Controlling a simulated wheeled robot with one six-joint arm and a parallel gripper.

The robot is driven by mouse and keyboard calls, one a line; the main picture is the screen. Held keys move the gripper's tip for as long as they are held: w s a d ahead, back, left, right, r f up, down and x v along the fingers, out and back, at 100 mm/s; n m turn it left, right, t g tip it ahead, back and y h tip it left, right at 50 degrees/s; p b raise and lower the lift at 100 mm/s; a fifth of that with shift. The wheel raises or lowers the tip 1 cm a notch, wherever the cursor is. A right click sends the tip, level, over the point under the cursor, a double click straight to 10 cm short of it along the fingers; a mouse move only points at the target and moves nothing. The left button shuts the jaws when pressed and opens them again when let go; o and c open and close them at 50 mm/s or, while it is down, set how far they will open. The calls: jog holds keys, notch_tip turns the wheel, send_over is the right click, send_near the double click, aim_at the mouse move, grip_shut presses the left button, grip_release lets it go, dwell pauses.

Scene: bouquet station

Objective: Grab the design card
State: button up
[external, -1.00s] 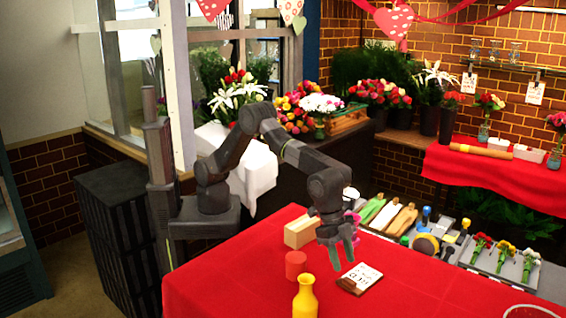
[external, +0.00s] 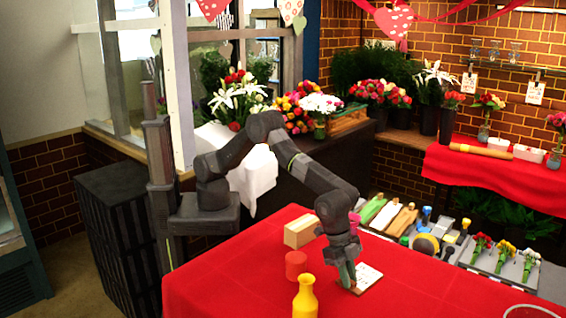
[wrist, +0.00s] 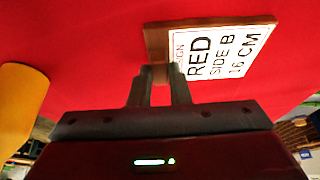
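The design card is a white card (wrist: 228,52) lettered "RED SIDE B 16 CM" with a brown wooden strip (wrist: 157,42) along one end. It lies on the red-covered table, and its white part (external: 370,277) shows beside my gripper in the external view. My gripper (external: 350,284) points down at the wooden end of the card. In the wrist view, my two fingertips (wrist: 160,72) are close together at the near end of the strip, with a little brown showing between them. Whether they press on the strip cannot be made out.
A yellow vase (external: 305,298) stands left of my gripper, also at the left edge in the wrist view (wrist: 18,105). A red cylinder (external: 296,265) and a tan block (external: 300,231) are behind it. Tool and flower trays (external: 510,262) line the right side.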

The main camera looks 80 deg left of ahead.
grip_shut()
